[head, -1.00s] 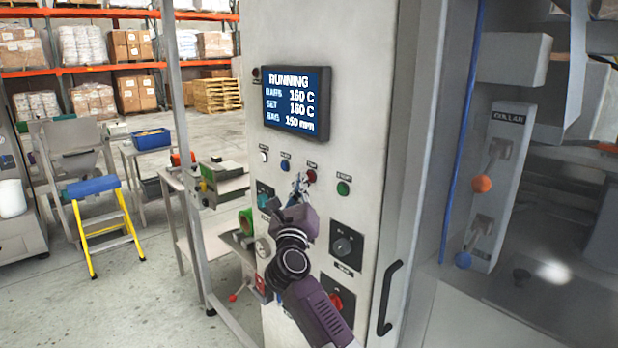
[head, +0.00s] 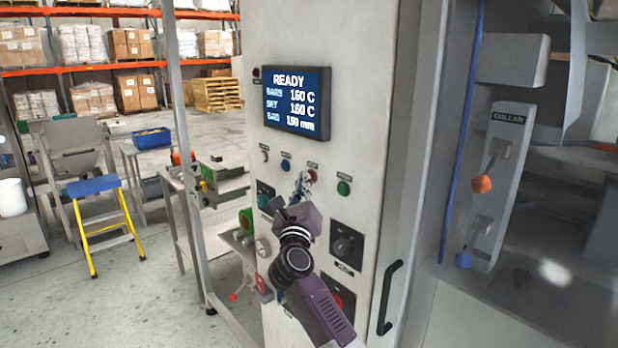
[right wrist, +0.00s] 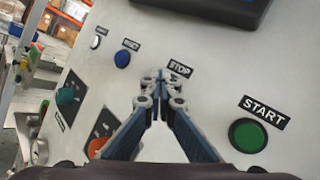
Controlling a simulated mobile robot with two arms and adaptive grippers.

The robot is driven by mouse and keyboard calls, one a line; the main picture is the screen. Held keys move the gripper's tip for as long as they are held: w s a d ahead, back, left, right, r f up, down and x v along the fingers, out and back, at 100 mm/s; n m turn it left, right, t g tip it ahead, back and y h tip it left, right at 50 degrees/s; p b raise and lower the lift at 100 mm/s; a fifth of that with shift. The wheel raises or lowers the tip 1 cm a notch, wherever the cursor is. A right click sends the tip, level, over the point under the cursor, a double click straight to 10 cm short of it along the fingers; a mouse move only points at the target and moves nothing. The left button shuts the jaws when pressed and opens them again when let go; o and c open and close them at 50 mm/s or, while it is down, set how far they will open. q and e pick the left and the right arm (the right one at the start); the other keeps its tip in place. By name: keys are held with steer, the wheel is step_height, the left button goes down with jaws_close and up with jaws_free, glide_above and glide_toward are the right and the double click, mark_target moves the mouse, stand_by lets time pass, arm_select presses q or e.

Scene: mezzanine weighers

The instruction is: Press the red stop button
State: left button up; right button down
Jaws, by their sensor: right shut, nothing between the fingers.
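The red stop button (head: 313,175) shows as a small red cap on the upright machine panel, just beside my right gripper's fingertips in the head view. The fingertips also show in the right wrist view (right wrist: 160,82), right below the label. I cannot tell whether they touch the button. The display (head: 297,100) above reads READY. My left gripper is not in view.
The green START button (right wrist: 248,136) is to the right of the stop button, and a blue button (right wrist: 122,59) is to the left. A black rotary switch (head: 346,243) and a black door handle (head: 388,297) are lower on the machine. A yellow step stool (head: 104,222) stands at left.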

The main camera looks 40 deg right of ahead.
stand_by(0.4)
steer(key=shift+a, duration=0.75)
steer(key=shift+s+a, duration=0.15)
steer(key=shift+a, duration=1.1)
steer(key=shift+s+a, duration=0.1)
steer(key=shift+a, duration=1.15)
